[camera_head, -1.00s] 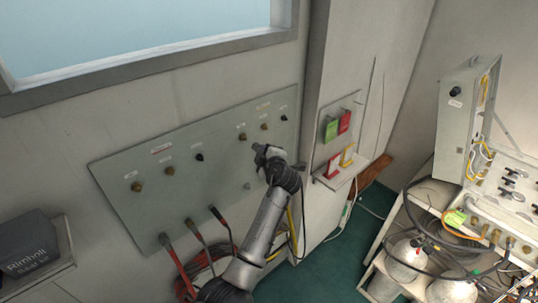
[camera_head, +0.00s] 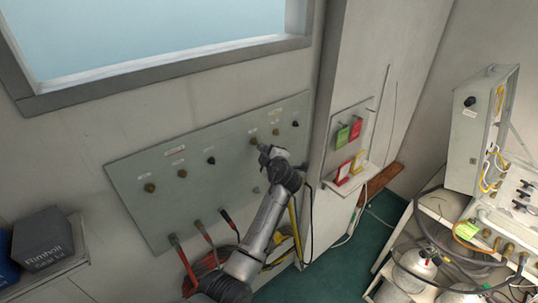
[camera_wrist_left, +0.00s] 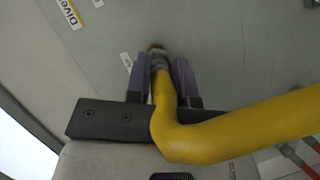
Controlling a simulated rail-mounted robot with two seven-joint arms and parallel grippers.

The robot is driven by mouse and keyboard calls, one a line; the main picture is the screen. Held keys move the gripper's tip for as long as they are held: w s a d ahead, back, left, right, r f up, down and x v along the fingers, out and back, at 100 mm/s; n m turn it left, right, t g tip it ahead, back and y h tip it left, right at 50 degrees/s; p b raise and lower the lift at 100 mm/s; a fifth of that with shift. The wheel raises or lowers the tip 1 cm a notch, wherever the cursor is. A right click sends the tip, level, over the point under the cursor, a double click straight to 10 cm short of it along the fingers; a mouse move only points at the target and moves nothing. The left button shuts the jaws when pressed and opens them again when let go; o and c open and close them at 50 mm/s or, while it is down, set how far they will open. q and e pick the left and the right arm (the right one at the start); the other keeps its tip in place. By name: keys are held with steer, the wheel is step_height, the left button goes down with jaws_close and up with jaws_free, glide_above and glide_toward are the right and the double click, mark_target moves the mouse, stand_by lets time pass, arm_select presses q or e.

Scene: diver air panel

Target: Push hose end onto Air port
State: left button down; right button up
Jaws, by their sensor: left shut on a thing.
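My left gripper (camera_head: 262,152) is close against the grey wall panel (camera_head: 150,205). In the left wrist view its two purple fingers (camera_wrist_left: 158,78) are shut on the yellow hose (camera_wrist_left: 215,130) near its grey end (camera_wrist_left: 158,60). The hose bends sharply below the fingers and runs off to the right. A brass port (camera_wrist_left: 153,47) shows at the tip of the hose end; I cannot tell how far the hose covers it. In the head view a brass port (camera_head: 254,142) lies just up-left of the gripper. Its label is too small to read. My right gripper is not in view.
More ports sit along the panel, including a brass one (camera_head: 276,132) to the right and a black one (camera_head: 211,160) to the left.

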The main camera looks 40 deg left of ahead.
arm_select(q)
steer(key=shift+a, duration=0.25)
steer(key=shift+w+a+b, duration=0.2)
steer(key=shift+a+b, duration=0.5)
steer(key=shift+a, duration=0.05)
stand_by(0.4)
steer(key=shift+a+f, duration=0.1)
steer(key=shift+a, duration=0.1)
steer(key=shift+a, duration=0.15)
stand_by(0.5)
steer(key=c, duration=0.9)
jaws_free()
steer(key=b+v, duration=0.4)
steer(key=v, duration=1)
